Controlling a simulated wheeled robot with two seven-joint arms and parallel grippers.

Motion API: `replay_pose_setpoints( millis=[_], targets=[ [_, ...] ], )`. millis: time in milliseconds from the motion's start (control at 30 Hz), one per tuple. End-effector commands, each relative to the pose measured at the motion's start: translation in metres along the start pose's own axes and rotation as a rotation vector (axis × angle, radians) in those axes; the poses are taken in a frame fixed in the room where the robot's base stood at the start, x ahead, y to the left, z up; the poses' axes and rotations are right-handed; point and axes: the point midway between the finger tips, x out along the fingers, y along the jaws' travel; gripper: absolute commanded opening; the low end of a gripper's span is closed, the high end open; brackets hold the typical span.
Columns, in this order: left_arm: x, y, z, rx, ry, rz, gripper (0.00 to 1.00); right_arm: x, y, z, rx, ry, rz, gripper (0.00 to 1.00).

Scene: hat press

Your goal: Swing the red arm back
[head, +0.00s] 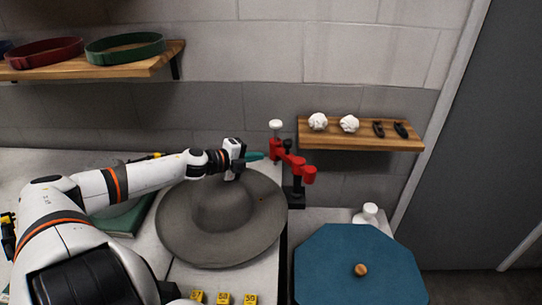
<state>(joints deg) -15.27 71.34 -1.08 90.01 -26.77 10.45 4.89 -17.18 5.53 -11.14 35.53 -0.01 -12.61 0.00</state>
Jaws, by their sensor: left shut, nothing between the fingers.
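The red arm (289,158) is a jointed red piece with a white knob (275,125) at its upper left end. It stands on a black base (295,195) at the right edge of the white table. My left gripper (256,157) is shut and empty, with its teal fingertips just left of the red arm, close to it. I cannot tell whether they touch. My right gripper is out of view.
A blue octagonal table (350,280) with a wooden knob and a white bottle (368,213) stand at the lower right. Another shelf (110,68) at upper left carries hat bands. Yellow numbered tags (222,298) lie in front.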

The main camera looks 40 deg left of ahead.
Motion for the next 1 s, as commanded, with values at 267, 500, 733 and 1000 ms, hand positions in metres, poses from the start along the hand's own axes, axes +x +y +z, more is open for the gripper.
replay_pose_setpoints(
  millis=[267,500,733,1000],
  targets=[
    [0.024,0.003,-0.001,-0.001,0.003,0.005,0.00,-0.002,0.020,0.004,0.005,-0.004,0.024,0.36],
    [0.046,0.004,-0.001,-0.002,0.002,0.004,0.00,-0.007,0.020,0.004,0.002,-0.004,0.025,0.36],
    [0.060,0.002,0.000,-0.001,0.000,0.002,0.00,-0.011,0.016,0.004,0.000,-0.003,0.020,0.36],
    [0.063,0.001,0.000,0.001,0.000,-0.001,0.00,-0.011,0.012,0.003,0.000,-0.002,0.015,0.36]
  ],
)
